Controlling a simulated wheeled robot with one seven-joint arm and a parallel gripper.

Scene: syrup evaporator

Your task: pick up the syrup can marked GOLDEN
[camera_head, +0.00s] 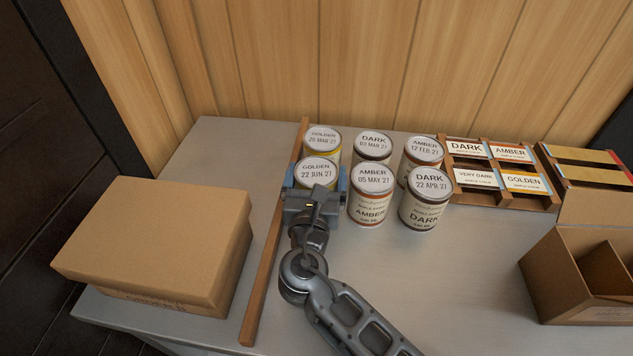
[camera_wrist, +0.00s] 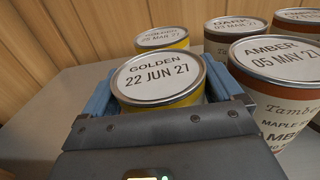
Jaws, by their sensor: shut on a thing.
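My gripper (camera_head: 317,188) is shut on the front-left can, the GOLDEN can (camera_head: 316,170) with a white lid reading 22 JUN 27. In the wrist view this GOLDEN can (camera_wrist: 158,80) sits between the two blue fingers, and a yellow band shows below its rim. Its lower body is hidden by my gripper. A second GOLDEN can (camera_head: 323,138), lid 25 MAR 27, stands right behind it; it also shows in the wrist view (camera_wrist: 162,38). I cannot tell whether the held can is off the table.
An AMBER can (camera_head: 371,182) stands close on the right of the held can, with a DARK can (camera_head: 430,184) beyond. A wooden strip (camera_head: 268,255) runs along the left, beside a closed cardboard box (camera_head: 155,240). A label rack (camera_head: 497,166) and an open carton (camera_head: 560,280) are right.

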